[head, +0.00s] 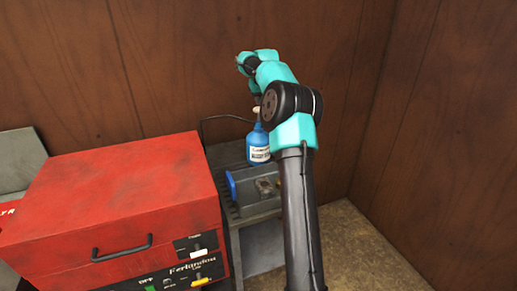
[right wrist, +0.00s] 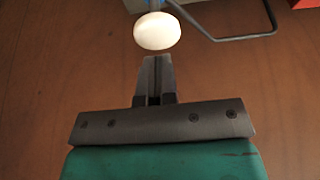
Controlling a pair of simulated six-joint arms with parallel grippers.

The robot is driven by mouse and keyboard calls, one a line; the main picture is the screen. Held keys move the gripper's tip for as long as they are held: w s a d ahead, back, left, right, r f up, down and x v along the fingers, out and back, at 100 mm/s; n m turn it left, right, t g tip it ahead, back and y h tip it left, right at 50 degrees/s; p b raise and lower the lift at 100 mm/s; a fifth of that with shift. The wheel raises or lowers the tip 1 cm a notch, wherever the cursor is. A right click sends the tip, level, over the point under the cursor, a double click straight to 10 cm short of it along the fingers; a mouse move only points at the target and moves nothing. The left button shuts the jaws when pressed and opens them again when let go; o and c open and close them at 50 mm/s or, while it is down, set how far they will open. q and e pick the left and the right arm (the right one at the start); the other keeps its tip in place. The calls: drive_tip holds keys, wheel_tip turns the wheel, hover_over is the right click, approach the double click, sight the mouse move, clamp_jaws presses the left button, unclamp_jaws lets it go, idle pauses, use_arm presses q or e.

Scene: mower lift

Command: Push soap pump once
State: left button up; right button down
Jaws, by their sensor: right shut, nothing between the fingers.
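The soap pump (head: 259,146) is a blue bottle with a white label, standing upright on a grey shelf unit. Its cream pump head (head: 257,109) shows just above the bottle, partly beside my arm. In the right wrist view the rounded pump head (right wrist: 157,31) lies just beyond my fingertips, with a narrow gap in the picture. My right gripper (right wrist: 154,62) is shut and empty. In the head view my right gripper (head: 254,92) is close above the pump head, partly hidden by my own wrist. My left gripper is not in view.
A red metal box (head: 110,195) with a handle stands left of the shelf unit (head: 260,217). A grey-blue device (head: 248,187) sits in front of the bottle. A dark cable (head: 204,122) loops behind it. Wooden walls (head: 150,60) close off the back and right.

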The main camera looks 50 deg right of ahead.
drive_tip(key=shift+f, duration=0.6)
drive_tip(key=shift+f, duration=2)
drive_tip(key=shift+r, duration=2.6)
